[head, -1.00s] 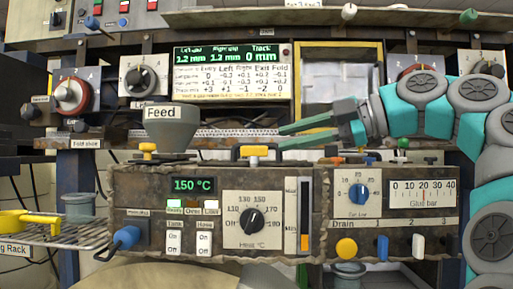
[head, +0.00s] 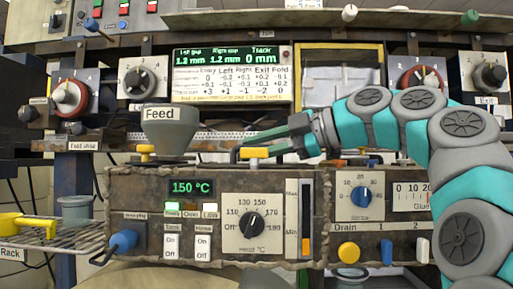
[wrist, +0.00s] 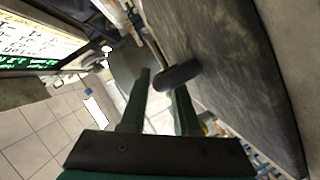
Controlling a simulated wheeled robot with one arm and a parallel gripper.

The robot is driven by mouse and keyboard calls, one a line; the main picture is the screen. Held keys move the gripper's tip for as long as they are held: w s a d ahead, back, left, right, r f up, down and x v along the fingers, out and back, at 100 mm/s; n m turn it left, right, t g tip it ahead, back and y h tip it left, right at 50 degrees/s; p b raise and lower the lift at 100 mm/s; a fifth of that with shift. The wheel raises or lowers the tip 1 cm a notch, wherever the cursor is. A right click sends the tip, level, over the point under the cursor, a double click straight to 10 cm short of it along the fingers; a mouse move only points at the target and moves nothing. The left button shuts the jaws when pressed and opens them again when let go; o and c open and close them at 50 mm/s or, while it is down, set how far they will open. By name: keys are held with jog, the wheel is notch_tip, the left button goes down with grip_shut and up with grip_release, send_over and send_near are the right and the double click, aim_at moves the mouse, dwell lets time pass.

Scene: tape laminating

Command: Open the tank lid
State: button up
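The tank (head: 270,260) is a brown box with a 150 °C display and a heat dial. Its lid on top is seen almost edge-on in the head view. In the wrist view a dark flat slab (wrist: 225,70), apparently the lid, fills the right side. A black rounded handle (wrist: 178,74) stands off it. My gripper (head: 262,143) is over the tank top near the black handle, with its green fingers pointing left. In the wrist view my gripper (wrist: 163,82) is open. The handle lies at the tip of the right finger; I cannot tell whether they touch.
A grey Feed funnel (head: 172,130) stands just left of my gripper. A display panel (head: 230,75) and a yellow-framed window (head: 338,75) are behind. A wire rack (head: 70,236) is at left.

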jog(key=shift+c, duration=0.4)
grip_shut()
jog(key=shift+f, duration=0.1)
dwell(0.8)
